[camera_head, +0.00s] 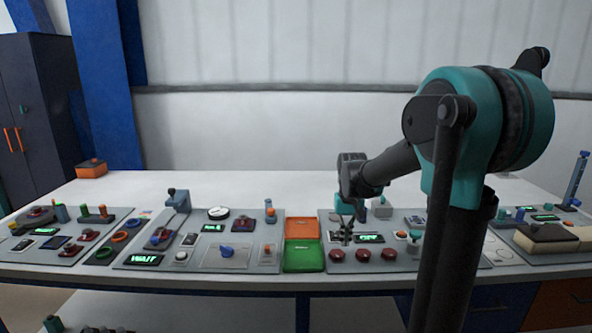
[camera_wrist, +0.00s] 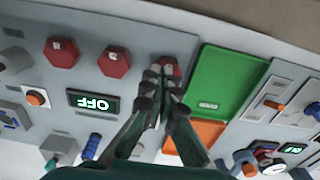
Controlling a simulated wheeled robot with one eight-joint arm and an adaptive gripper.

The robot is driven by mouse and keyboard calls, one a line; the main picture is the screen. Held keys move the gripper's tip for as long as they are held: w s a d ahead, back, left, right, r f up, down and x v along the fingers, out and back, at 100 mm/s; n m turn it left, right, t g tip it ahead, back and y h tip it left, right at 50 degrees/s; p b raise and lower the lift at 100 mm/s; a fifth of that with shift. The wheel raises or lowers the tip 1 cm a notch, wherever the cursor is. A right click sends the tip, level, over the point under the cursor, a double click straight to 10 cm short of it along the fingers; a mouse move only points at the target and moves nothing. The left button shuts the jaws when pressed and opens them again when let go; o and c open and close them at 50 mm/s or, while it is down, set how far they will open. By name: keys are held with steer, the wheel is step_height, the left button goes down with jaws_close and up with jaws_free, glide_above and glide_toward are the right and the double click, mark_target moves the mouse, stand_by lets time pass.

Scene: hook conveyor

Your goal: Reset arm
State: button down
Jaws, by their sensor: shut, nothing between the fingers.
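My gripper (camera_head: 343,236) hangs over the control panel (camera_head: 398,265), just right of the green and orange trays. In the wrist view its fingers (camera_wrist: 160,75) are closed together, with nothing between them. The fingertips overlap one red button (camera_wrist: 171,66) in that view; I cannot tell whether they touch it. Two more red buttons, one in the middle (camera_wrist: 115,62) and one at the end (camera_wrist: 62,53), sit beside it in a row. A small display (camera_wrist: 93,102) on the panel is lit green and reads OFF.
A green tray (camera_head: 304,256) and an orange tray (camera_head: 302,229) lie left of the gripper. More panels with knobs, switches and a WAIT display (camera_head: 144,260) fill the left side. A brown and cream block (camera_head: 545,238) lies at the right. The table's back strip (camera_head: 250,190) is mostly clear.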

steer(key=s+d+f+t, duration=0.1)
steer(key=s+f, duration=0.4)
steer(key=s, duration=0.5)
steer(key=s+d+f+t, duration=0.2)
steer(key=s+f, duration=0.3)
steer(key=s, duration=0.5)
steer(key=shift+d+f+t, duration=0.2)
steer(key=shift+d+t, duration=0.1)
steer(key=shift+t, duration=0.1)
